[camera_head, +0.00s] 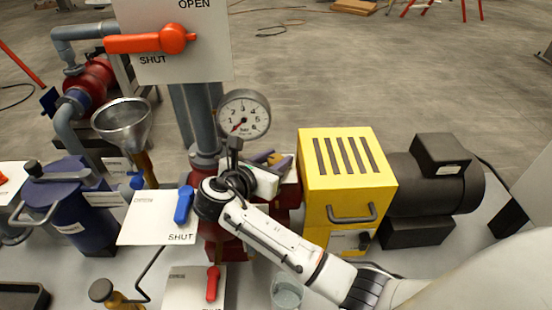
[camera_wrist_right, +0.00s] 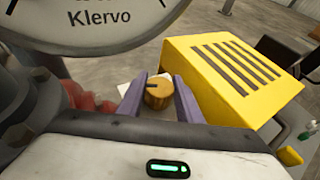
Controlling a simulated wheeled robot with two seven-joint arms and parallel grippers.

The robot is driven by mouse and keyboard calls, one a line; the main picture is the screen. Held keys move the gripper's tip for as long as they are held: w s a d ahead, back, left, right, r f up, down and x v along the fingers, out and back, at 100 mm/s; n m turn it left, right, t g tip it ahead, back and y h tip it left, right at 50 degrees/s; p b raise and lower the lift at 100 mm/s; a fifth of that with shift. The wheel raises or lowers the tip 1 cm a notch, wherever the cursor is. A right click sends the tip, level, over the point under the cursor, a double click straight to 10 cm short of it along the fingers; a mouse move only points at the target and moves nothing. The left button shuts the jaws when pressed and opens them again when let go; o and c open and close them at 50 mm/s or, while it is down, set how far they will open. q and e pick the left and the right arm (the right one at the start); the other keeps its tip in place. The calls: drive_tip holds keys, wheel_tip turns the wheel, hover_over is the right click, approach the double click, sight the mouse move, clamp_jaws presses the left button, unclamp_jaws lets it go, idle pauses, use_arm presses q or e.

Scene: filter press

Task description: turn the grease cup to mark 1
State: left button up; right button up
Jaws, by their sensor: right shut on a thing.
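The grease cup (camera_wrist_right: 158,95) is a round brass-coloured cap in the right wrist view, with a short dark pointer line on its top pointing left. The purple fingers of my right gripper (camera_wrist_right: 157,100) stand on both sides of it, shut on it. A small part of a white plate (camera_wrist_right: 124,88) shows behind the cup; no mark can be read on it. In the head view my right gripper (camera_head: 272,161) is beside the yellow housing, below the pressure gauge, and its wrist hides most of the cup. My left gripper is not in view.
The pressure gauge (camera_head: 243,115) stands close above my right wrist. The yellow slotted housing (camera_head: 346,190) and dark motor (camera_head: 440,180) are on the right. White plates with blue (camera_head: 184,205) and red (camera_head: 213,284) levers lie left and below. A funnel (camera_head: 122,122) stands at left.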

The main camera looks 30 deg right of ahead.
drive_tip(key=o, duration=1)
drive_tip(key=shift+o, duration=0.2)
drive_tip(key=shift+n, duration=0.3)
